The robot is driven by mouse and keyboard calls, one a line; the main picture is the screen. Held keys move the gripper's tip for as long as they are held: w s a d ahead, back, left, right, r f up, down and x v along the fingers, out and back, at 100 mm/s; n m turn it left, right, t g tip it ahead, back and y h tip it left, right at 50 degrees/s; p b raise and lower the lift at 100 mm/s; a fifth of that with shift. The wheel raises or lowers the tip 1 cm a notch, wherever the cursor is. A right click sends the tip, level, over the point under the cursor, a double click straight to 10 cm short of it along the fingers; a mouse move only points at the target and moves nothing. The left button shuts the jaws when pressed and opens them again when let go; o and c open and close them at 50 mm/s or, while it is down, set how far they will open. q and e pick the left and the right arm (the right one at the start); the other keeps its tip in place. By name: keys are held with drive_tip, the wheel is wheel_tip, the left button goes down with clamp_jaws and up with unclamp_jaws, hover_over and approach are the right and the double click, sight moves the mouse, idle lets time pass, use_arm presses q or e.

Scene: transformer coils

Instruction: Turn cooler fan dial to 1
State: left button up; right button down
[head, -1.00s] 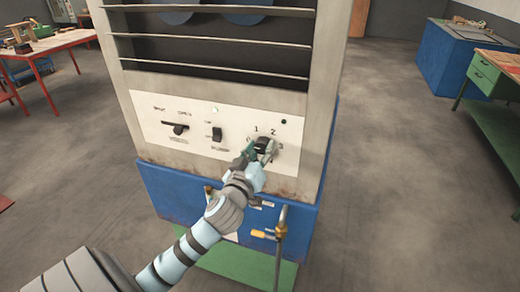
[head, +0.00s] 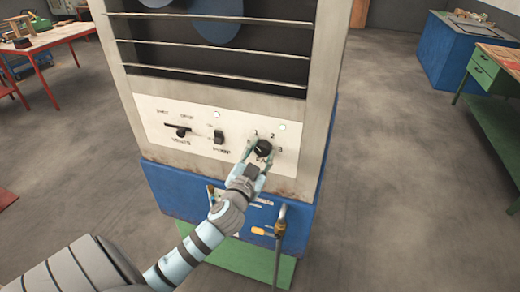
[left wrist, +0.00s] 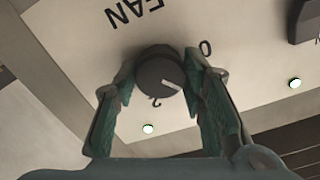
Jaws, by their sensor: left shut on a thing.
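The fan dial (head: 263,149) is a round black knob at the right of the cooler's white control panel (head: 155,115). Numerals 1, 2 and 3 show around it in the head view. My left gripper (head: 258,153) is at the dial, its green fingers on either side and shut on it. In the left wrist view the dial (left wrist: 159,76) sits between the fingers (left wrist: 160,92). Its white pointer slants to the lower right, between the 0 and the 2; the right finger hides the 1. My right gripper is out of view.
A pipe with a yellow-handled valve (head: 261,232) stands below the panel. Benches stand far off at both sides, with open floor between.

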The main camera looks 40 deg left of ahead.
use_arm(q)
drive_tip(key=shift+m+p, duration=0.3)
drive_tip(key=shift+m, duration=0.7)
drive_tip(key=o, duration=1.2)
drive_tip(key=shift+c, duration=0.2)
drive_tip(key=v, duration=1.2)
